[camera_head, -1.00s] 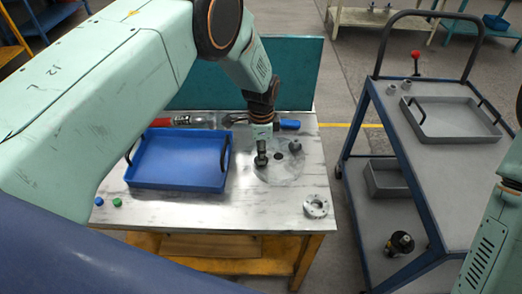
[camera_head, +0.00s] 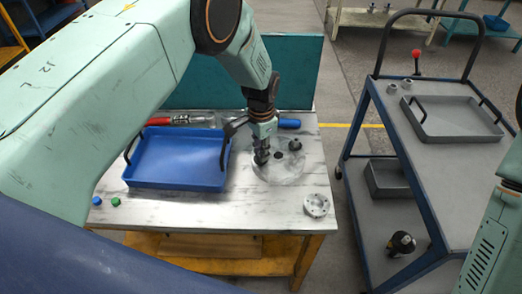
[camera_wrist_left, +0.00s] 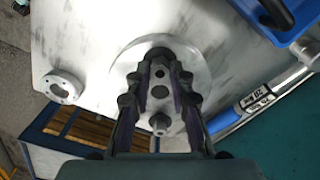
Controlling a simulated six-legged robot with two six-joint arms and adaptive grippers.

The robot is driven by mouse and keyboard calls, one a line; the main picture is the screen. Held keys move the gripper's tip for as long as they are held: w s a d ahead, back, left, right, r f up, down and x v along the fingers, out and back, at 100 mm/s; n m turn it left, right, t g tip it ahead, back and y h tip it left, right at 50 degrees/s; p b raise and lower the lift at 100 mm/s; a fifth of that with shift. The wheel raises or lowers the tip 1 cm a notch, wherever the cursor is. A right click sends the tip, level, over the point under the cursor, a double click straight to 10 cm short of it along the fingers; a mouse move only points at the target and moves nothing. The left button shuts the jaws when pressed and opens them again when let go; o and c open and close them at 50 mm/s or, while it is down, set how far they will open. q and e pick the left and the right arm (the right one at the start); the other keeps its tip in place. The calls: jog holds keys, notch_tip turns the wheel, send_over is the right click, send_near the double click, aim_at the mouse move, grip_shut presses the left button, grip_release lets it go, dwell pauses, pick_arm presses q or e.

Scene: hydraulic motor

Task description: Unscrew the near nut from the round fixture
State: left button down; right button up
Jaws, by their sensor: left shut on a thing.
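The round fixture (camera_head: 285,175) is a pale grey disc on the marbled table, and it also shows in the wrist view (camera_wrist_left: 200,66). It has a dark central hole and a far post with a dark nut (camera_head: 295,145), which shows at the bottom of the disc in the wrist view (camera_wrist_left: 159,123). My left gripper (camera_head: 262,157) points down at the disc's near-left side. In the wrist view its fingers (camera_wrist_left: 159,56) close around the near nut, which they mostly hide. My right gripper is out of view.
A blue tray (camera_head: 180,160) stands left of the fixture. A flanged ring (camera_head: 316,205) lies at the near right, and also shows in the wrist view (camera_wrist_left: 62,86). Tools lie behind the tray. A grey cart (camera_head: 440,165) stands right, across a gap.

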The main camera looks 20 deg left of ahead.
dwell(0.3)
pick_arm(q)
jog(key=n, duration=0.5)
jog(key=shift+b, duration=0.35)
jog(key=c, duration=1.4)
grip_release()
jog(key=shift+c, duration=0.2)
jog(key=m+p, duration=0.1)
jog(key=m, duration=0.3)
jog(key=shift+r+m, duration=0.1)
jog(key=shift+m, duration=0.3)
jog(key=m+p, duration=0.1)
jog(key=m, duration=0.4)
jog(key=shift+m, duration=0.3)
jog(key=shift+c, duration=0.2)
